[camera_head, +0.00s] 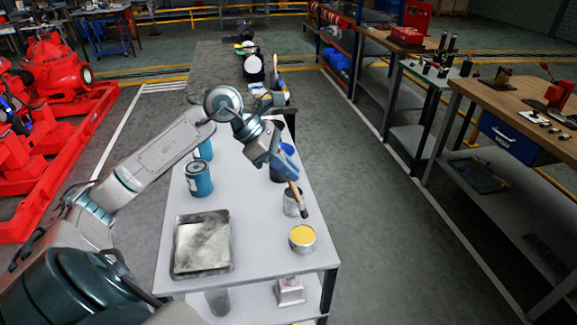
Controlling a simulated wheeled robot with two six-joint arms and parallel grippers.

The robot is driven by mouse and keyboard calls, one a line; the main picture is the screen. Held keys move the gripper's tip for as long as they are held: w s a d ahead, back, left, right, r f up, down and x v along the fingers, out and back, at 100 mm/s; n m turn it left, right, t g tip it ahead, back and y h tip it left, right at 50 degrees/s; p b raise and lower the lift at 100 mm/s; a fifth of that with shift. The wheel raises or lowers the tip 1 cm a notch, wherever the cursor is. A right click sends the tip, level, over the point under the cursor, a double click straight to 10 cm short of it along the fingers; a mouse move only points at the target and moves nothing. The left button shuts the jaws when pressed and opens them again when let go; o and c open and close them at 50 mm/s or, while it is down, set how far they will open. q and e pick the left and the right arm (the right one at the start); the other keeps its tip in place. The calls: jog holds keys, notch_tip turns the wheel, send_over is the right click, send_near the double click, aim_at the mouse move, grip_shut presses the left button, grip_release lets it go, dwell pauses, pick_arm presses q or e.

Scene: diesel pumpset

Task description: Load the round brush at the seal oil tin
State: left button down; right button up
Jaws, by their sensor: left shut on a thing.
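My left gripper (285,165) is shut on the round brush (297,195), near the top of its handle. The brush is tilted, with its dark bristle end pointing down towards an open tin with yellow contents (302,238), which I take to be the seal oil tin. The bristles show just above the tin's far rim; I cannot tell whether they touch it. A grey metal can (289,203) stands behind the brush and is partly hidden by it. My right gripper is not in view.
The light table (262,262) also holds a metal tray (202,244) at its front left and a blue tin (198,179). Another blue tin (203,150) and a dark container stand farther back. Red pumpsets (60,75) are at left; workbenches (540,100) are at right.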

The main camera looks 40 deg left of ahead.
aim_at(296, 199)
pick_arm(q)
jog(key=shift+f+b, duration=1.4)
jog(key=shift+f, duration=1.5)
jog(key=shift+f+b, duration=0.55)
jog(key=shift+b, duration=0.1)
jog(key=shift+b, duration=0.35)
dwell(0.5)
jog(key=shift+r+p, duration=1.85)
jog(key=shift+r, duration=1.7)
jog(key=shift+f, duration=0.1)
